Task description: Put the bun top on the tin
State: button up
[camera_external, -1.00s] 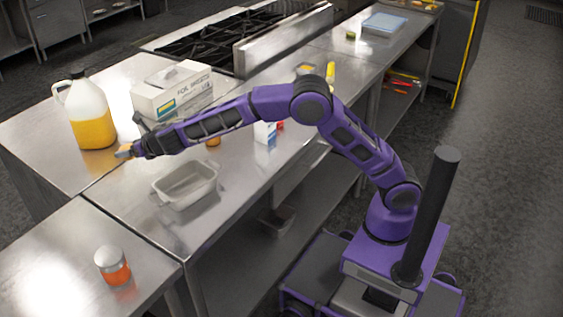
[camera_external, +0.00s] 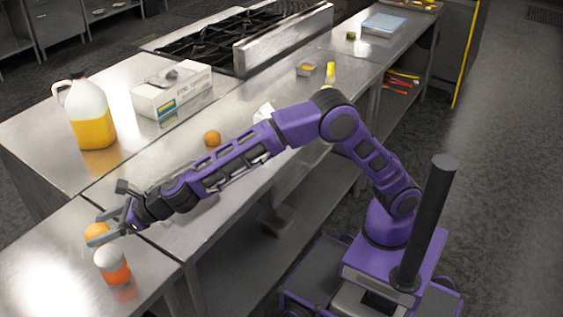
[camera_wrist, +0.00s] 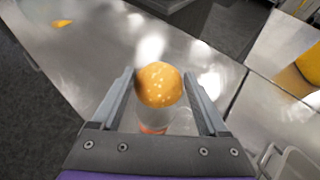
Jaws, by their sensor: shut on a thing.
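The bun top (camera_external: 96,232) is golden brown; its sesame seeds show in the wrist view (camera_wrist: 160,84). My gripper (camera_external: 97,229) is shut on it, with a finger on each side, and holds it over the near-left counter. The tin (camera_external: 112,266) looks like a small upright can with a pale top and an orange band. In the external view it stands just below and right of the bun top. In the wrist view the tin (camera_wrist: 155,119) shows partly behind the bun top. I cannot tell the gap between them.
A pale tray (camera_wrist: 282,160) is mostly hidden behind my arm in the external view. A jug of yellow liquid (camera_external: 92,122), a foil box (camera_external: 172,92) and a small orange round thing (camera_external: 212,138) stand farther back. The counter's left part (camera_external: 45,265) is clear.

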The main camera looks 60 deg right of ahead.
aim_at(114, 254)
jog(key=shift+f+b, duration=1.95)
jog(key=shift+f, duration=1.2)
jog(key=shift+f, duration=0.1)
jog(key=o, duration=1.2)
jog(key=v, duration=1.2)
